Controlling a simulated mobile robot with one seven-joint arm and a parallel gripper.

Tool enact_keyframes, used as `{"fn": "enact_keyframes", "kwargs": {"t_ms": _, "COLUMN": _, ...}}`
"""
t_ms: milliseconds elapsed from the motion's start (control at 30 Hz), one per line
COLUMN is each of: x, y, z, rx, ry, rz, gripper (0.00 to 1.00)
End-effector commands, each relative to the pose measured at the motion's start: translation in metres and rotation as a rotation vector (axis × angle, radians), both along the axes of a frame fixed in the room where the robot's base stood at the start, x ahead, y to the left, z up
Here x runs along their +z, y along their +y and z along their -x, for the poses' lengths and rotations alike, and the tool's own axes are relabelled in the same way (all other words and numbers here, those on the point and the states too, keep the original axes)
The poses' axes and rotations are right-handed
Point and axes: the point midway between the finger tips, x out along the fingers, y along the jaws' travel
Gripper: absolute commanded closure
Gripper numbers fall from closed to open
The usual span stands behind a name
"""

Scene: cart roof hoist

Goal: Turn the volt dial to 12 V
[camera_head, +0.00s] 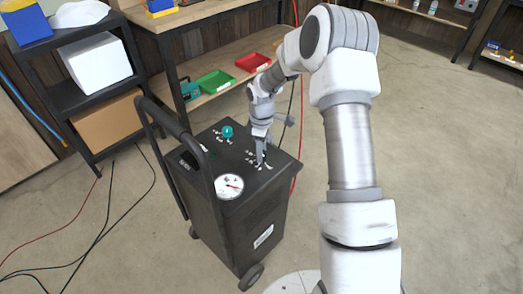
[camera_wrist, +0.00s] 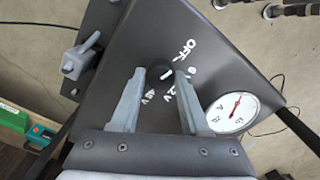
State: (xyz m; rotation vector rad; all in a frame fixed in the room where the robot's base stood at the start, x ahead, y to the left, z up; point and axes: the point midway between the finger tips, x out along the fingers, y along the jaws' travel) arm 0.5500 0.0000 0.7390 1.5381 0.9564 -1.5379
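The volt dial (camera_wrist: 159,73) is a small round black knob on the dark top panel of the cart (camera_head: 240,220). White labels surround it in the wrist view: OFF above right, a partly hidden one to the right, 12V below right, and another at the bottom. Its white pointer mark lies on the right side, facing roughly the partly hidden label. My gripper (camera_wrist: 160,74) is open, one finger on each side of the dial, with a small gap seeming to show on both sides. In the head view my gripper (camera_head: 261,161) is down at the panel and hides the dial.
A white gauge with a red needle (camera_wrist: 231,113) sits beside the dial. A teal knob (camera_head: 227,131) stands elsewhere on the panel. A grey clamp (camera_wrist: 80,56) is at the panel's edge. The cart handle (camera_head: 168,122) rises at left; shelves and a bench stand behind.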

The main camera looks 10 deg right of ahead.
Motion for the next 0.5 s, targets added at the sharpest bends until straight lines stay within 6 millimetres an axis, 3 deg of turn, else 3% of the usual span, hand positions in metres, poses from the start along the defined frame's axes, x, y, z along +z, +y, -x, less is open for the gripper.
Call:
{"fn": "enact_keyframes", "kwargs": {"t_ms": 33, "x": 0.0002, "y": 0.0, "z": 0.0, "rx": 0.0, "ry": 0.0, "rz": 0.0, "gripper": 0.77}}
{"fn": "enact_keyframes", "kwargs": {"t_ms": 167, "x": 0.0002, "y": 0.0, "z": 0.0, "rx": 0.0, "ry": 0.0, "rz": 0.0, "gripper": 1.0}}
{"fn": "enact_keyframes", "kwargs": {"t_ms": 500, "x": 0.0004, "y": 0.0001, "z": 0.0, "rx": -0.033, "ry": 0.0, "rz": 0.0, "gripper": 1.0}}
